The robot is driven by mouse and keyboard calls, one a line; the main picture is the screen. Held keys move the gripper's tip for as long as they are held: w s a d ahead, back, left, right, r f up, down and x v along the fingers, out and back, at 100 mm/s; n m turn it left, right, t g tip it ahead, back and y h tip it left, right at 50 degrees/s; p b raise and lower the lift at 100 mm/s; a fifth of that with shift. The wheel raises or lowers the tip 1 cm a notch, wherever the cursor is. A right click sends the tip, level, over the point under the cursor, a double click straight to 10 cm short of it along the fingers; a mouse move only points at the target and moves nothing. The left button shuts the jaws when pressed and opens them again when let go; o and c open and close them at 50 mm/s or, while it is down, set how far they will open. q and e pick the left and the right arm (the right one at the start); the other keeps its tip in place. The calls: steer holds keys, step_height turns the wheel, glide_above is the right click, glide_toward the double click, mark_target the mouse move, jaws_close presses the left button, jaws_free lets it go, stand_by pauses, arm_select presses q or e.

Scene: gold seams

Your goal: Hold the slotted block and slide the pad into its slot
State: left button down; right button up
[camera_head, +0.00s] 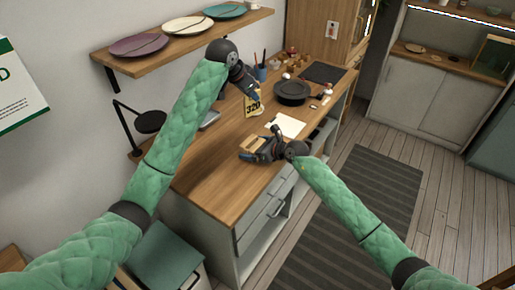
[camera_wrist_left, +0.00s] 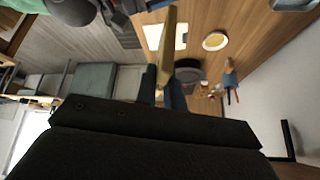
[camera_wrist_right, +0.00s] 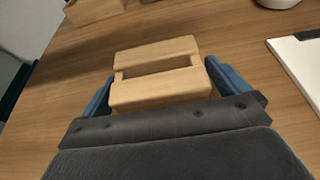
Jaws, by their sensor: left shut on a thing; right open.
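The yellow pad (camera_head: 253,106), marked 320, is in my left gripper (camera_head: 251,93), raised above the worktop. In the left wrist view the pad (camera_wrist_left: 167,45) shows edge-on between the shut fingers. The slotted block (camera_head: 255,143) is light wood and lies on the worktop near its front edge. In the right wrist view the block (camera_wrist_right: 160,92) shows a long slot across its top. My right gripper (camera_head: 252,153) is open, with one blue finger (camera_wrist_right: 100,100) on the block's left and the other (camera_wrist_right: 226,77) on its right. I cannot tell whether they touch it. The pad is apart from the block.
A white sheet or board (camera_head: 287,125) lies right of the block. A dark plate (camera_head: 292,90) and small items stand farther back on the worktop (camera_head: 222,155). Another wooden piece (camera_wrist_right: 92,9) lies beyond the block. A shelf with plates (camera_head: 188,27) hangs on the wall.

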mark_target(252, 106)
steer(key=c, duration=1)
arm_select(q)
steer(key=shift+w+f+n+y, duration=0.1)
steer(key=shift+f+n+y, duration=0.6)
steer(key=shift+f+n, duration=1.65)
step_height(252, 106, down, 7)
steer(key=shift+f+m, duration=0.2)
steer(key=shift+m, duration=0.15)
